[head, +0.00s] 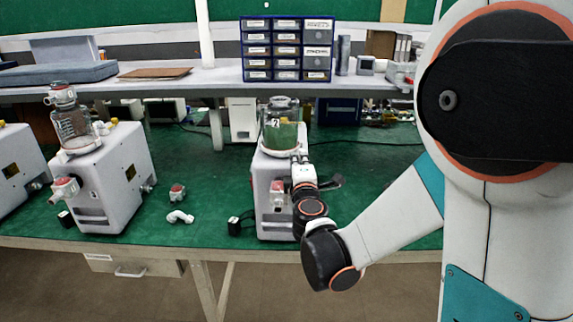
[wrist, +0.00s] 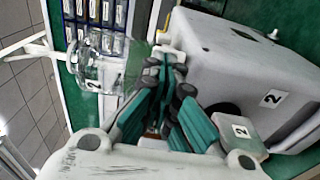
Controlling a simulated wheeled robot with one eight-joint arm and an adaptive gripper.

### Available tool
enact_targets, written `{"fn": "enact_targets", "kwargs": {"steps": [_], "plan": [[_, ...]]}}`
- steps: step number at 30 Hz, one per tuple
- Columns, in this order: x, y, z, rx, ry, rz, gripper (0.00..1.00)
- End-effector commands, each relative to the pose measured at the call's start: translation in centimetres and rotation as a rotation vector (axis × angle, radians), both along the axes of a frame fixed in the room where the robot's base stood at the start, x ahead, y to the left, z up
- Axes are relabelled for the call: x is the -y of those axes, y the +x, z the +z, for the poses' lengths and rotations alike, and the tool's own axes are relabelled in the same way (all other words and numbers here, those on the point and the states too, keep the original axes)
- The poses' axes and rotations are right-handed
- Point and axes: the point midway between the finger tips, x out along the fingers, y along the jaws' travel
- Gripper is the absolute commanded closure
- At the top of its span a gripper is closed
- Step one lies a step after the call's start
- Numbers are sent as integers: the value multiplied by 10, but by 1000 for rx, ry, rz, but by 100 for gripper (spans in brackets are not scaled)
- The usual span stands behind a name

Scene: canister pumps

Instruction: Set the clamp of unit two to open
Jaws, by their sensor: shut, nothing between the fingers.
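Unit two (head: 270,212) is the white pump in the middle of the green bench, with a clear canister (head: 283,132) labelled 2 on top. In the wrist view its pale body (wrist: 235,55) fills the upper right, and the canister (wrist: 95,70) lies to the left. My gripper (head: 299,160) is at the top front edge of the pump, just below the canister. In the wrist view its teal fingers (wrist: 166,62) are together and empty, their tips near a small white part between canister and body. The clamp is largely hidden by the fingers; its setting cannot be told.
Another pump (head: 110,175) with a canister stands at left, with one more cut off at the edge. A loose red-topped fitting (head: 177,192), a white elbow (head: 180,217) and a small black box (head: 235,227) lie on the bench. Blue drawers (head: 287,50) stand on the shelf behind.

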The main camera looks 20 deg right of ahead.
Motion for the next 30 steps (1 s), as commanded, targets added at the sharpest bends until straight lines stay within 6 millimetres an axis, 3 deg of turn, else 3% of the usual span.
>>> {"fn": "enact_targets", "kwargs": {"steps": [12, 30], "plan": [[26, 8, 0, 0, 0, -1, 100], [30, 9, 0, 0, 0, 0, 100]]}}
